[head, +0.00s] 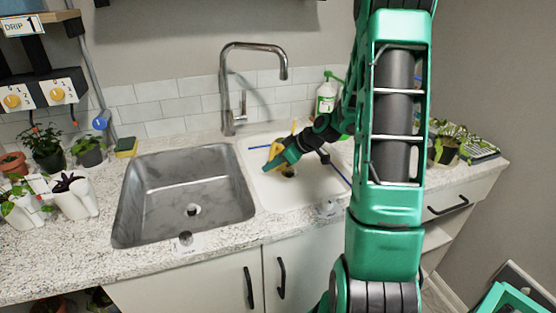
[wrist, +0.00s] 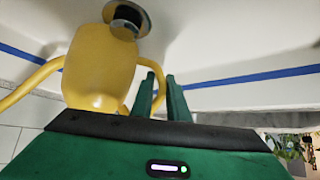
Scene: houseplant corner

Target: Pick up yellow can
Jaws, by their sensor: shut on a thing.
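The yellow can (wrist: 98,65) is a watering can with a long thin spout and a looped handle. In the head view the can (head: 274,152) is mostly hidden behind my gripper (head: 281,160), over the white basin (head: 265,193). In the wrist view, which looks upside down, the body is beside the fingers and close to the drain. My gripper (wrist: 160,88) has its two green fingers close together at the handle loop, shut on the can. I cannot tell whether the can touches the basin floor.
A steel sink (head: 150,200) lies left of the white basin, with a tall faucet (head: 240,85) behind. A white bottle with a green top (head: 326,97) stands at the back. Potted plants (head: 75,192) crowd the left counter. Blue stripes (wrist: 250,76) mark the basin.

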